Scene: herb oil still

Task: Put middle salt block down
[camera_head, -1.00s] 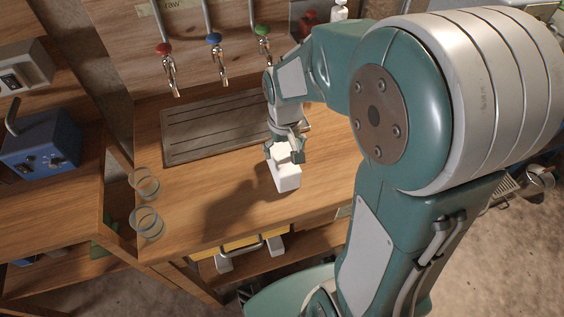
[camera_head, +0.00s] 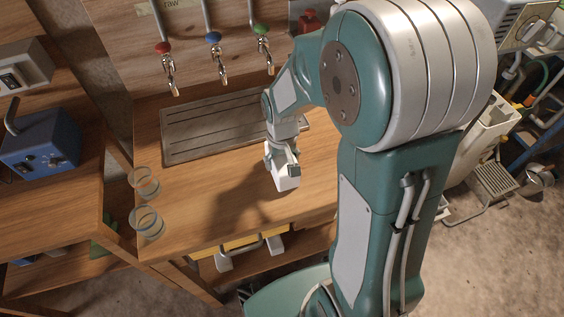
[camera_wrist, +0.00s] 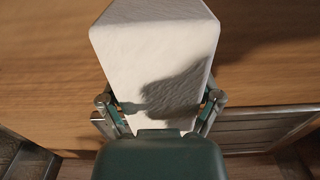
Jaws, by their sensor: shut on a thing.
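A white salt block (camera_head: 287,181) is at my gripper, over the wooden counter (camera_head: 215,190), in front of the grooved drain plate. My gripper (camera_head: 282,156) is shut on the block from above and hides its upper part in the head view. In the wrist view, the pale block (camera_wrist: 150,55) fills the upper middle, with the teal gripper's fingers (camera_wrist: 160,108) on its two sides. A dark shadow falls across the block's face. Whether its underside touches the counter cannot be told.
The grooved drain plate (camera_head: 190,128) lies behind, under taps with red, blue and green knobs. Two glasses (camera_head: 146,182) (camera_head: 147,222) stand at the counter's left edge. Two white pieces (camera_head: 224,262) (camera_head: 275,245) show below the front edge. The counter between glasses and block is clear.

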